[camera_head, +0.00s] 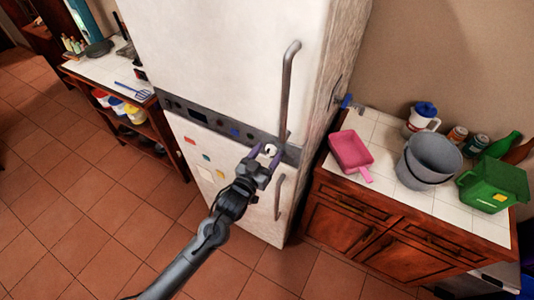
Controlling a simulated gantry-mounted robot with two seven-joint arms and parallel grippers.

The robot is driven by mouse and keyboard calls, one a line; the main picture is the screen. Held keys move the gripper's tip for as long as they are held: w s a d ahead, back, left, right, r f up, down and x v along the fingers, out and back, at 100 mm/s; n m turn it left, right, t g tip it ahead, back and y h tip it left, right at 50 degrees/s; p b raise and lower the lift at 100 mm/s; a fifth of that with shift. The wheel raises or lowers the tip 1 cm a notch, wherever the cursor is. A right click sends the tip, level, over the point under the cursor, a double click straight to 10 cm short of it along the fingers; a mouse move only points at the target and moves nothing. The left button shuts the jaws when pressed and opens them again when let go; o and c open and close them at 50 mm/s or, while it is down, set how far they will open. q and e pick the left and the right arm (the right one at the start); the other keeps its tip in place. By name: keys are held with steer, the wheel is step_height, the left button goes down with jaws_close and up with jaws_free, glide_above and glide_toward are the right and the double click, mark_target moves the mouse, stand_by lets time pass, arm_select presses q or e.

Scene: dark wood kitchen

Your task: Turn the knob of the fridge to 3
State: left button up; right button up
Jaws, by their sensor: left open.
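The white fridge (215,50) stands in the middle of the view, with a dark control strip (197,115) across its front. A small round white knob (270,150) shows toward the right end of the strip. My left gripper (266,155) is open in front of the strip, with its two fingertips on either side of the knob in the picture. I cannot tell whether the fingers touch it. The knob's markings and number are too small to read. My right gripper is not in view.
Two long handles, upper (288,90) and lower (279,197), stick out beside the gripper. A tiled counter (384,135) at right holds a pink dustpan (350,150), grey bucket (430,160) and green bin (492,185). A shelf unit (98,72) stands at left. The tiled floor is clear.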

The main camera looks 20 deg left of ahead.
arm_select(q)
steer(key=c, duration=1)
